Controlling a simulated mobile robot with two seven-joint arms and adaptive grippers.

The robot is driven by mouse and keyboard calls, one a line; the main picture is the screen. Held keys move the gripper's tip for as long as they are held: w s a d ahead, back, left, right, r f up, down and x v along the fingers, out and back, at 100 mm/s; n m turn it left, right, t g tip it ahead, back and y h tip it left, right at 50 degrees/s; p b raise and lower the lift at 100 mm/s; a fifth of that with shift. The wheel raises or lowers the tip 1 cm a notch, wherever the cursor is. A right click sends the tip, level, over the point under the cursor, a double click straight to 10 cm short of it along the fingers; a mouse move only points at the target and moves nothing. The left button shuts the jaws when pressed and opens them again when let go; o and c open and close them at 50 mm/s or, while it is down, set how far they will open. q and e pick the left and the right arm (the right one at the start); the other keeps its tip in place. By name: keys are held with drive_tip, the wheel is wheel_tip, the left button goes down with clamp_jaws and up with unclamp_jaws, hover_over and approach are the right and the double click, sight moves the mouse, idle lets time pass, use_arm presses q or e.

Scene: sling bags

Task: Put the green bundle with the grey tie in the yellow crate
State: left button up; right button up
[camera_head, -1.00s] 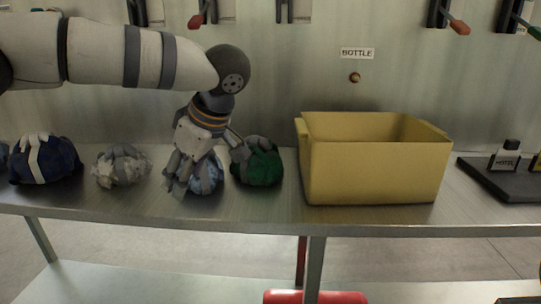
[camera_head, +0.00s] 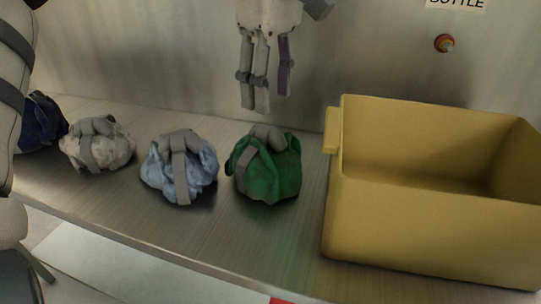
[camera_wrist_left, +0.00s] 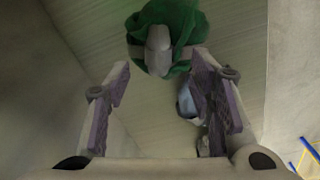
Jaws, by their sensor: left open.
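The green bundle with a grey tie (camera_head: 285,178) sits on the metal shelf, just left of the yellow crate (camera_head: 430,222). My left gripper (camera_head: 265,105) hangs fingers-down above and behind the green bundle, open and empty, apart from it. In the left wrist view the green bundle (camera_wrist_left: 178,22) shows at the top, beyond the open fingers (camera_wrist_left: 160,78) of the left gripper, with its grey tie toward me. The crate is open at the top, and the part of its inside that shows is bare. My right gripper is not in view.
A light blue bundle (camera_head: 200,172) with a grey strap sits left of the green one. A white-grey bundle (camera_head: 112,152) and a dark blue bundle (camera_head: 42,124) stand farther left. The back wall rises close behind, with a small round knob (camera_head: 444,43) on it.

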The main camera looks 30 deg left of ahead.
sight(272, 128)
use_arm(q)
wheel_tip(272, 128, down, 7)
drive_tip(key=shift+w+r, duration=0.1)
drive_tip(key=shift+r, duration=0.05)
clamp_jaws()
